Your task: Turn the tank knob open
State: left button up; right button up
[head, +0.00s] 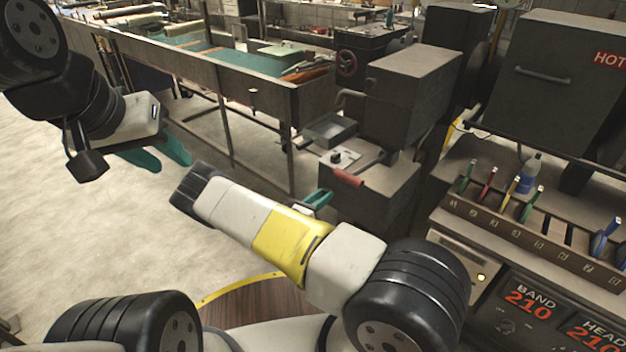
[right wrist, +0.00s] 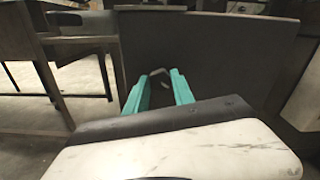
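I cannot tell for sure which part is the tank knob. A small black knob (head: 335,157) sits on a light plate on top of a dark grey cabinet (head: 372,205), beside a lever with a red handle (head: 347,178). My right gripper (head: 318,200) is just in front of this cabinet, largely hidden behind my own arm. In the right wrist view its teal fingers (right wrist: 159,90) are apart with nothing between them; a dark panel and a small pale curved piece show beyond. My left gripper (head: 160,156) hangs over bare floor at the left, fingers spread and empty.
A dark box (head: 413,75) stands above the cabinet, with a small metal tray (head: 330,130) beside it. A long green-topped workbench (head: 225,62) runs behind. At the right stand a machine marked HOT (head: 555,75) and a numbered tool rack (head: 530,230). The left floor is clear.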

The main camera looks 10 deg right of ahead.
grip_shut()
jog(key=shift+f+n, duration=0.1)
jog(key=shift+n, duration=2.9)
jog(key=o, duration=0.8)
grip_release()
jog(key=shift+o, duration=0.2)
jog(key=shift+a, duration=0.1)
